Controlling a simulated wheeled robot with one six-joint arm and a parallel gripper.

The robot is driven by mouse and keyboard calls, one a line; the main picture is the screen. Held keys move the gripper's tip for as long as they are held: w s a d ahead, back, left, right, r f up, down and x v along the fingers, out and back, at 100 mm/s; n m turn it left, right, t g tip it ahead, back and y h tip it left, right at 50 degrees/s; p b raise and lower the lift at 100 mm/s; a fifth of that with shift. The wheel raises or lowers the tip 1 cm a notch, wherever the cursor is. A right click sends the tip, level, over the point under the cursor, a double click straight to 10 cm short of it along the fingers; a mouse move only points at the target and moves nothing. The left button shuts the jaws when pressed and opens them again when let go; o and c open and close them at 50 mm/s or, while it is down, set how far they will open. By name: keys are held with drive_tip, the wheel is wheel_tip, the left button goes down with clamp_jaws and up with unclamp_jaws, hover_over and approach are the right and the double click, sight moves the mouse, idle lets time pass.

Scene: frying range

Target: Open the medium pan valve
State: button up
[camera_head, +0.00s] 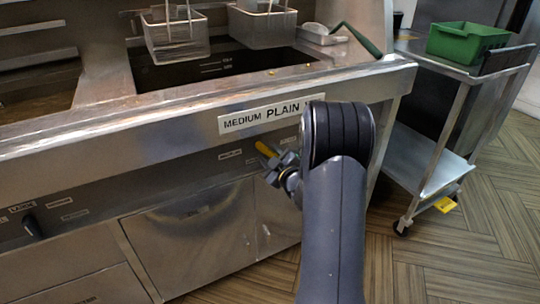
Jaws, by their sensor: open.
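The steel frying range fills the left and middle of the head view. Below the label, on the front panel, a yellow valve handle (266,149) shows, pointing up and left. My gripper (272,166) is at the panel next to the yellow handle, open. The handle appears close to or between the fingers; I cannot tell whether they touch. My arm hides the panel to the right of the handle.
Two wire baskets (178,38) hang over the dark fryer well (220,68). A black knob (32,227) is at the panel's left. A steel cart (420,160) with a green bin (466,42) stands at right. Wooden floor (470,250) is clear at lower right.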

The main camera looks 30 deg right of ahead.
clamp_jaws()
idle(0.3)
drive_tip(key=m, duration=0.4)
drive_tip(key=shift+b, duration=0.35)
drive_tip(key=shift+m, duration=2.1)
unclamp_jaws()
